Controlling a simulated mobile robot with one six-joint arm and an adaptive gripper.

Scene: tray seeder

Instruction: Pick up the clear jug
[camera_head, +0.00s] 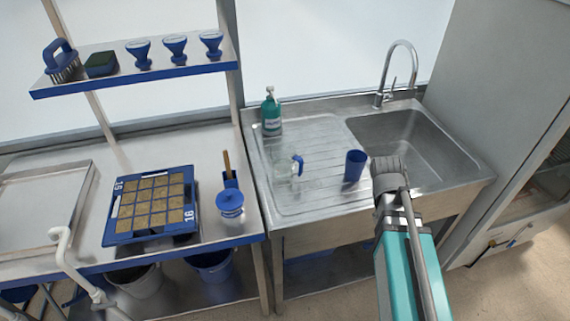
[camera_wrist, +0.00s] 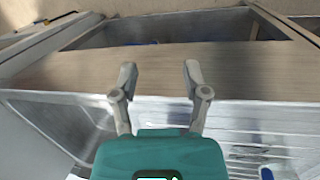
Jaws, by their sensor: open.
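The clear jug (camera_head: 283,164) stands on the ribbed steel drainboard left of the sink basin in the head view. It is see-through and faint, with a blue handle on its right side. My gripper (camera_head: 388,165) is to the right of the jug, over the front left part of the basin, with the blue cup between them. In the wrist view my gripper (camera_wrist: 158,72) has its two fingers apart with nothing between them. The jug cannot be made out for sure in the wrist view.
A blue cup (camera_head: 355,166) stands close to my gripper's left. A teal bottle (camera_head: 271,112) stands behind the jug. The faucet (camera_head: 397,75) rises behind the basin. The left table holds a seed tray (camera_head: 112,239) and a blue-lidded container (camera_head: 230,204). The drainboard's front is clear.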

